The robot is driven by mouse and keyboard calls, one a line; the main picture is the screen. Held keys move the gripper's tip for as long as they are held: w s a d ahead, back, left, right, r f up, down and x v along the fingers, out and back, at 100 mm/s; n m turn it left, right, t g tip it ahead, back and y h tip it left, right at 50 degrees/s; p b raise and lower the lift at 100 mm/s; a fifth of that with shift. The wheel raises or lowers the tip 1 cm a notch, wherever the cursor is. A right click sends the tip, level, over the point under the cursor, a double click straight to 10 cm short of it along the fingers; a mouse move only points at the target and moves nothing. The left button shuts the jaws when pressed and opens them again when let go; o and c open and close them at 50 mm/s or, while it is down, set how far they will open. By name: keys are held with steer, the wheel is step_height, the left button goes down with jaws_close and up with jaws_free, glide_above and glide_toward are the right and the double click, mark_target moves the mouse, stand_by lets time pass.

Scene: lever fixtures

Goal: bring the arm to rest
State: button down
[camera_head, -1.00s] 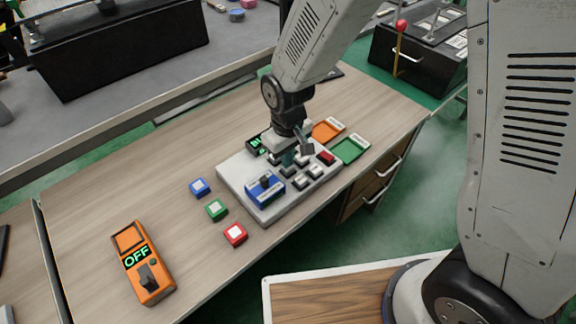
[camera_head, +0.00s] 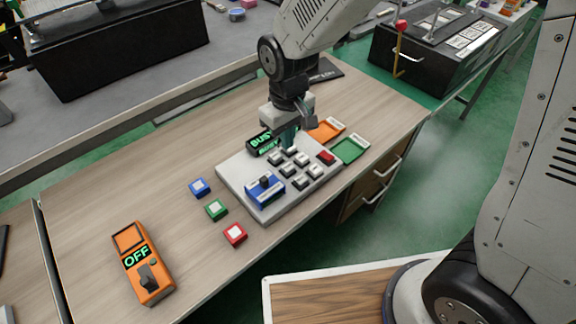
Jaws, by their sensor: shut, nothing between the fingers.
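My gripper (camera_head: 289,142) points down over the back part of the light grey panel (camera_head: 238,188) on the wooden desk. Its fingers look closed with nothing between them. The fingertips are close to the back row of keys, and I cannot tell whether they touch. The panel carries several white keys (camera_head: 301,182), a red key (camera_head: 326,157), a blue lever block (camera_head: 265,190) and a dark display (camera_head: 261,141) with green letters that seem to read BUSY. The gripper covers part of the panel's back edge.
An orange box (camera_head: 143,263) reading OFF stands at front left. Blue (camera_head: 199,187), green (camera_head: 216,209) and red (camera_head: 235,234) blocks lie left of the panel. Orange (camera_head: 326,130) and green (camera_head: 350,150) trays lie to its right. The desk's left part (camera_head: 110,190) is mostly clear.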

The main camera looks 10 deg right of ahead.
stand_by(0.4)
steer(key=s+d+r+m+t, duration=0.1)
steer(key=s+d+r+m, duration=0.5)
steer(key=s+d+r, duration=1.2)
steer(key=s+d, duration=0.1)
steer(key=d, duration=0.1)
steer(key=shift+s+d+r+m, duration=0.2)
steer(key=shift+s+d+m, duration=0.05)
steer(key=shift+d+m, duration=0.15)
